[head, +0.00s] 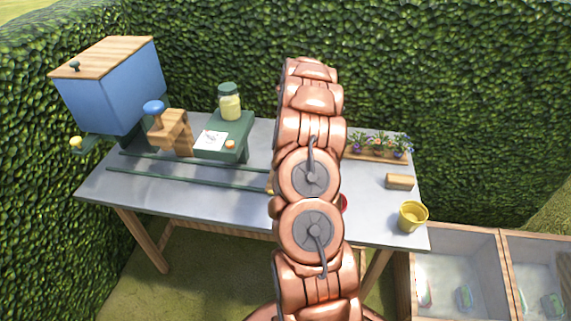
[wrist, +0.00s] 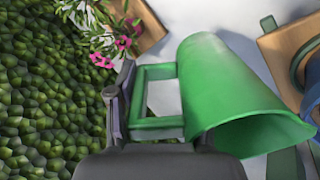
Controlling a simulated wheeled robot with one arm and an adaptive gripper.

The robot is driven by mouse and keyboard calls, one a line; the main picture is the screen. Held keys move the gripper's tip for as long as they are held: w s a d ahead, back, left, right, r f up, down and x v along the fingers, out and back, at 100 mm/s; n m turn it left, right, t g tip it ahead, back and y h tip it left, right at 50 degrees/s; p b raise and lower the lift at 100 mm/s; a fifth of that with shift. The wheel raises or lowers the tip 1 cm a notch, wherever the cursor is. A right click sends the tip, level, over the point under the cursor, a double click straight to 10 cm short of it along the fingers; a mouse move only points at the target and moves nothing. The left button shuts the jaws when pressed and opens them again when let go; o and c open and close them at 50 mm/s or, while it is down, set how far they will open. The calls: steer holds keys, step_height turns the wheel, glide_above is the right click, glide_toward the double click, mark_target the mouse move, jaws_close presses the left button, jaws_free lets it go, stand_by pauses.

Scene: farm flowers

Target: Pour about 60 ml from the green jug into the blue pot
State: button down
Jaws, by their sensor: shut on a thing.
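The green jug (wrist: 225,95) fills the middle of the wrist view, its wide mouth toward the lower right. My gripper (wrist: 123,105) is shut on the jug's square handle, at the handle's left side. I cannot tell the jug's tilt or see any liquid in it. A blue curved rim (wrist: 312,88), possibly the blue pot, is cut off at the right edge of the wrist view, apart from the handle. In the head view my arm hides the jug, the gripper and any blue pot.
The grey table (head: 160,190) bears a wooden tap stand (head: 172,132), a green stand (head: 232,147) with a jar (head: 229,103), a flower planter (head: 375,154), a wooden block (head: 399,182) and a yellow pot (head: 412,217). A blue tank (head: 115,92) stands left. Hedges (head: 450,100) close the back.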

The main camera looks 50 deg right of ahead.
steer(key=shift+a+r+h+b, duration=0.45)
steer(key=shift+a+h+b, duration=0.2)
steer(key=shift+b, duration=0.3)
steer(key=b, duration=0.2)
steer(key=h+b, duration=0.1)
steer(key=b, duration=0.2)
steer(key=shift+a+f, duration=0.15)
steer(key=shift+f, duration=0.1)
steer(key=r+b, duration=0.1)
steer(key=r+h+b, duration=0.1)
steer(key=r, duration=0.1)
steer(key=shift+a+h, duration=0.25)
steer(key=shift+a, duration=0.1)
steer(key=shift+r, duration=0.2)
steer(key=shift+a+r+h+b, duration=0.15)
steer(key=shift+r+h+b, duration=0.45)
steer(key=shift+b, duration=0.45)
steer(key=shift+w+a+r+h+b, duration=0.1)
steer(key=shift+a+r+h+b, duration=0.2)
steer(key=shift+r+h+b, duration=0.45)
steer(key=shift+s+a+r+h+b, duration=0.1)
steer(key=shift+a+r+h+b, duration=0.2)
steer(key=shift+b, duration=0.85)
steer(key=shift+w+a+r+h+b, duration=0.1)
steer(key=shift+a+r+h+b, duration=0.25)
steer(key=shift+h+b, duration=0.45)
steer(key=shift+a+r+h+b, duration=0.25)
steer(key=shift+a+b, duration=0.35)
steer(key=shift+b, duration=1)
